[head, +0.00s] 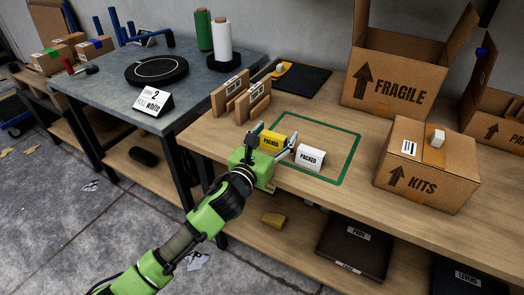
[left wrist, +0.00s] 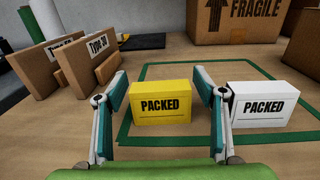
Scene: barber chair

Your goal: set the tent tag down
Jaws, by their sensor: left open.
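A yellow tent tag marked PACKED (head: 271,142) stands upright on the wooden bench, at the left side of a green outlined rectangle (head: 350,160). My left gripper (head: 275,134) is open, with one finger on each side of the yellow tag. In the left wrist view the yellow tag (left wrist: 161,104) sits between the spread fingers (left wrist: 162,88), with a gap at the left finger and a smaller one at the right. A white tent tag marked PACKED (head: 310,157) stands just right; in the left wrist view (left wrist: 262,107) it is close beside the right finger. My right gripper is not in view.
Cardboard pieces in stands (head: 240,98) are left of the outline. A FRAGILE box (head: 392,90) stands behind and a KITS box (head: 425,170) to the right. A dark mat (head: 305,80) lies at the back. The outlined area's right part is clear.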

